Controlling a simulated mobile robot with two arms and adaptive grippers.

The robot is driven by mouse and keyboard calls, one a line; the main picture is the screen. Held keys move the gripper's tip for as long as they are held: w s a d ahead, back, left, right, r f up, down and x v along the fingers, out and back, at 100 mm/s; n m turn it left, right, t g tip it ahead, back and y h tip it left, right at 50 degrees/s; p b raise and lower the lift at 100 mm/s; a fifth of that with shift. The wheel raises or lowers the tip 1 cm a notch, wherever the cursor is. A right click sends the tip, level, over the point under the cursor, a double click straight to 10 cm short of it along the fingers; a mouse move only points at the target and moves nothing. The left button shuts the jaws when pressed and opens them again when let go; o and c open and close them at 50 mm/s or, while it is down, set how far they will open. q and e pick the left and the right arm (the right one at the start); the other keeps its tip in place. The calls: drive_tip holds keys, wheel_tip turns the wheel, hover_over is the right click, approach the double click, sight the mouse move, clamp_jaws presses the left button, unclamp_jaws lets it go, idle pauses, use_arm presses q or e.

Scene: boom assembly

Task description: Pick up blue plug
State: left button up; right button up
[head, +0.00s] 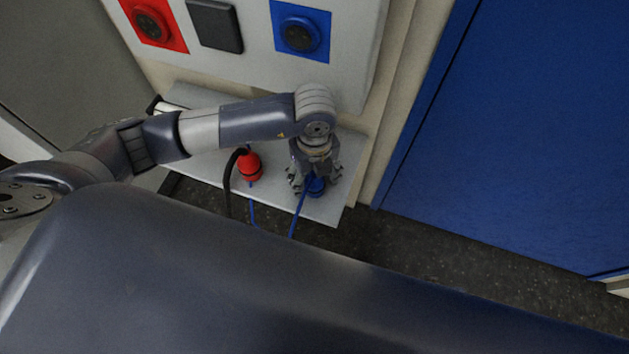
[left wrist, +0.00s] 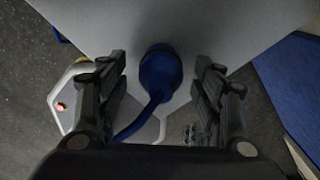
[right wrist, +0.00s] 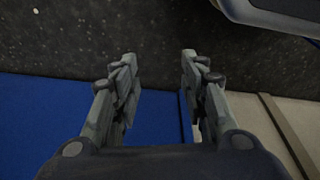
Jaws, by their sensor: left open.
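The blue plug (head: 316,186) stands on the grey shelf (head: 322,211), with its blue cable running off the front edge. My left gripper (head: 314,178) is right over it, pointing down, and partly hides it. In the left wrist view the blue plug (left wrist: 160,72) sits between the two open fingers of the left gripper (left wrist: 164,78), with a gap on each side. My right gripper (right wrist: 161,70) is open and empty in the right wrist view, over dark floor and a blue surface. It does not show in the head view.
A red plug (head: 250,166) with a cable stands on the shelf left of the blue one. Above, a white panel (head: 258,42) carries a red socket (head: 152,23), a black square (head: 215,25) and a blue socket (head: 301,33). A blue door (head: 520,140) stands right.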

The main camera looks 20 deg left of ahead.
use_arm(q)
drive_tip(key=shift+w+f, duration=0.1)
drive_tip(key=shift+f, duration=0.65)
drive_tip(key=c, duration=1.4)
use_arm(e)
drive_tip(key=shift+w+r, duration=0.2)
drive_tip(key=shift+r, duration=0.25)
use_arm(q)
drive_tip(key=shift+r, duration=0.1)
drive_tip(key=shift+r, duration=0.4)
drive_tip(key=r, duration=0.2)
drive_tip(key=shift+s+a+r+p, duration=0.1)
drive_tip(key=shift+s+r+p, duration=0.3)
drive_tip(key=shift+s+a+r, duration=0.2)
drive_tip(key=shift+s+a, duration=0.5)
drive_tip(key=shift+s, duration=1.75)
drive_tip(key=shift+s+a+r, duration=0.25)
drive_tip(key=shift+s+a, duration=0.5)
drive_tip(key=shift+s, duration=1.65)
drive_tip(key=shift+s+a+r, duration=0.2)
drive_tip(key=shift+s+a, duration=0.5)
drive_tip(key=shift+s, duration=1.75)
use_arm(e)
drive_tip(key=shift+s+d+f, duration=0.1)
drive_tip(key=shift+s+f, duration=0.3)
drive_tip(key=shift+f, duration=0.5)
drive_tip(key=shift+s+f, duration=0.4)
drive_tip(key=shift+f, duration=0.45)
